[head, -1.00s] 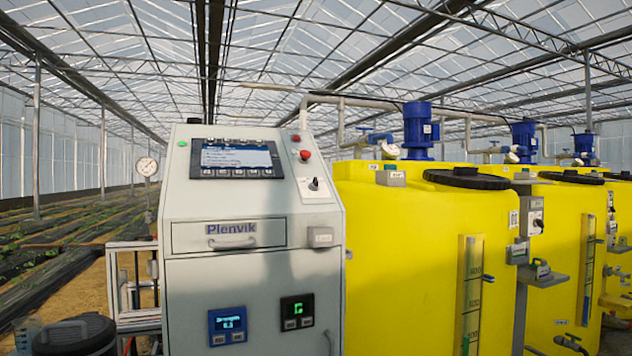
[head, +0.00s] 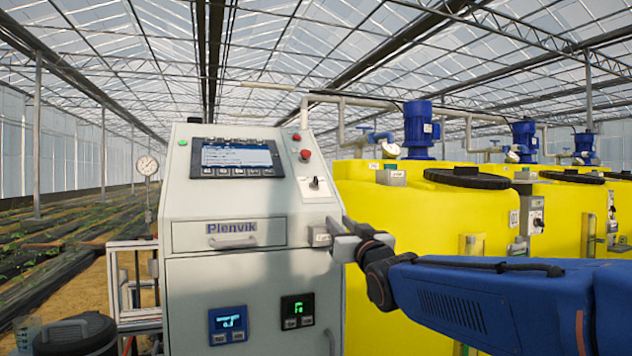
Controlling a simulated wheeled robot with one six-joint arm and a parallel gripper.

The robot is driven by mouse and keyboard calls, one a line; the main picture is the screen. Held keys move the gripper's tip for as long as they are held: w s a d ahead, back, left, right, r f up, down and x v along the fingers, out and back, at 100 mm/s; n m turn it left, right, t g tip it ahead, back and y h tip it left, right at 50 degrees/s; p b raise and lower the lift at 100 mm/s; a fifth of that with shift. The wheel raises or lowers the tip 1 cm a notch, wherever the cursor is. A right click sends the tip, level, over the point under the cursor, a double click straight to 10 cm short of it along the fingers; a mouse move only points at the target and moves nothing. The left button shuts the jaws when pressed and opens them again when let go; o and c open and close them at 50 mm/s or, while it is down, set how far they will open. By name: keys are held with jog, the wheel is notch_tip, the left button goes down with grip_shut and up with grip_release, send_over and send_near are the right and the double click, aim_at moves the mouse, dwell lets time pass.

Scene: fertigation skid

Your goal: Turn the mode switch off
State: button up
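A small dark rotary knob on a white plate, which looks like the mode switch (head: 315,183), sits on the sloped upper right of the grey cabinet (head: 200,285). Its lettering and exact setting are too small to read. My gripper (head: 338,228) is at the cabinet's right edge, below and right of the knob and apart from it in the picture. It overlaps the edge near a small grey labelled box (head: 319,237); I cannot tell whether it touches. The gap between its fingers is not clear.
A red button (head: 305,155) and a screen (head: 236,158) are on the same sloped panel. A drawer with a handle (head: 232,242) lies below. Yellow tanks (head: 400,200) stand close on the right. A black-lidded bin (head: 75,335) is at the lower left.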

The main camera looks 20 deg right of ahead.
aim_at(318, 181)
jog(key=shift+n+t+y, duration=0.3)
jog(key=shift+t+y, duration=0.1)
jog(key=shift+t, duration=0.4)
jog(key=r+x, duration=0.1)
jog(key=x, duration=0.5)
jog(key=s+r+x, duration=0.1)
jog(key=x, duration=0.6)
jog(key=r+x, duration=0.1)
jog(key=x, duration=0.5)
jog(key=shift+w+r, duration=0.2)
jog(key=shift+r, duration=0.15)
grip_shut()
